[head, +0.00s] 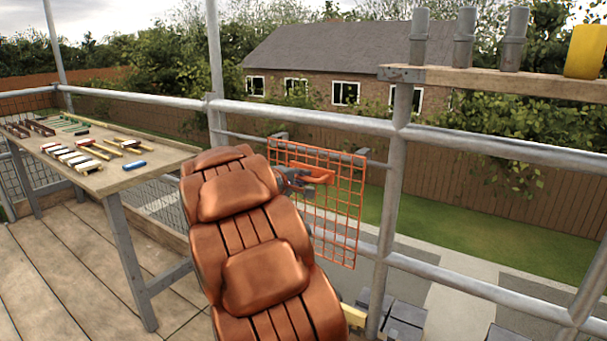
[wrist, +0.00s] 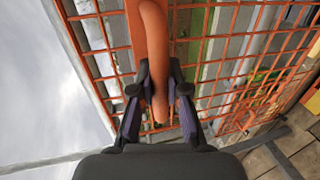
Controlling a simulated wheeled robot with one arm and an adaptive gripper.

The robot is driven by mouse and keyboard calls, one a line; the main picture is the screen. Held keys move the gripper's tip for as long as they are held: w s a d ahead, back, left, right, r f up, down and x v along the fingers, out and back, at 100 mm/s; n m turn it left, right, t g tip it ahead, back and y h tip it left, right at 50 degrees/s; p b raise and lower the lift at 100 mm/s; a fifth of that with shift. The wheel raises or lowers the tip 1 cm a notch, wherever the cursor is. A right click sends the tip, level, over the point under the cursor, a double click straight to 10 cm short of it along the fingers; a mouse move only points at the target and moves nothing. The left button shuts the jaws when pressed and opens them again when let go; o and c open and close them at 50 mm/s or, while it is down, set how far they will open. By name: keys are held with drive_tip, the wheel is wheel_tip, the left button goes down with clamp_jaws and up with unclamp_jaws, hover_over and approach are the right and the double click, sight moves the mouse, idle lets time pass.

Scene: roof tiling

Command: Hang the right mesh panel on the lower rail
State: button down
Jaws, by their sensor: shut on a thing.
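The orange mesh panel (head: 338,215) stands near upright at the guardrail, just right of my brown arm. It also fills much of the wrist view (wrist: 225,72). My gripper (head: 300,178) is shut on the panel's orange handle (head: 318,176); in the wrist view the fingers (wrist: 160,100) close on both sides of it. The panel's top edge is close to a thin rail (head: 235,134) below the thick top rail (head: 310,117). Grey brackets (head: 361,153) show by that edge; I cannot tell whether the panel bears on the rail. My arm hides the panel's lower left.
A workbench (head: 160,172) with several tools stands at the left. An upright post (head: 394,190) stands right of the panel. A plank (head: 500,82) with grey tubes and a yellow cylinder (head: 585,52) is at upper right. A lower pipe (head: 450,287) runs below; grey blocks (head: 403,320) sit beneath.

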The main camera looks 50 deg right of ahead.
wheel_tip(320, 180, down, 32)
drive_tip(key=w+a+b, duration=0.1)
drive_tip(key=a+b, duration=0.1)
drive_tip(key=b, duration=2.3)
drive_tip(key=p+x, duration=0.1)
drive_tip(key=x, duration=1.2)
drive_tip(key=shift+f, duration=0.35)
drive_tip(key=shift+a, duration=0.1)
drive_tip(key=c, duration=1.1)
unclamp_jaws()
drive_tip(key=shift+f, duration=0.1)
drive_tip(key=shift+v, duration=6.05)
